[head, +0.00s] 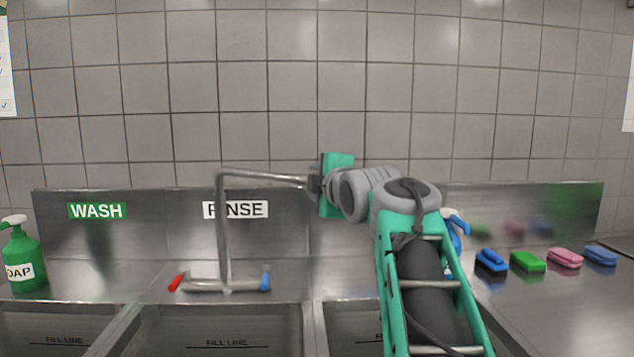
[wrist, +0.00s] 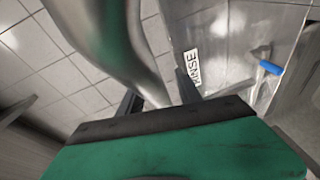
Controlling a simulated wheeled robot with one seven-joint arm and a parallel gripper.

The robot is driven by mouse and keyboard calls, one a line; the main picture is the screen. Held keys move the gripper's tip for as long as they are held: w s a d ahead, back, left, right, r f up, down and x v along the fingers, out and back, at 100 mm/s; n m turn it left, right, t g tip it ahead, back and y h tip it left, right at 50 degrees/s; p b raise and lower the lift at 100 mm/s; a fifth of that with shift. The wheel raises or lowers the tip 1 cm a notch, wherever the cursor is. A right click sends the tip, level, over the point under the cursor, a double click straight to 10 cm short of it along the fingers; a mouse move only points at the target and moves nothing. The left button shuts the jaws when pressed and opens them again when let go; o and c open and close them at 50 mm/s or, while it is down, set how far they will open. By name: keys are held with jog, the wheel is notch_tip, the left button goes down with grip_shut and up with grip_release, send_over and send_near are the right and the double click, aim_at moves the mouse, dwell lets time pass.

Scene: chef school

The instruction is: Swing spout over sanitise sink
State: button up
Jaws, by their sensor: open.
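The metal spout (head: 262,177) rises from the mixer tap (head: 222,286) behind the rinse sink (head: 215,325) and bends right. Its far end is at my gripper (head: 316,184), near the line of the divider between the rinse sink and the sink to its right. In the wrist view the spout (wrist: 112,38) passes between the two dark fingers of my gripper (wrist: 160,98), which are open around it. Whether either finger touches it I cannot tell. The right-hand sink (head: 350,325) is partly hidden by my arm, and no sanitise label is visible.
A red handle (head: 176,283) and blue handle (head: 266,281) flank the tap base. A green soap bottle (head: 24,258) stands left. Several sponges and brushes (head: 528,262) lie on the right counter. The tiled wall is behind.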

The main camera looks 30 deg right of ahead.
jog(key=v, duration=0.7)
jog(key=shift+s, duration=0.3)
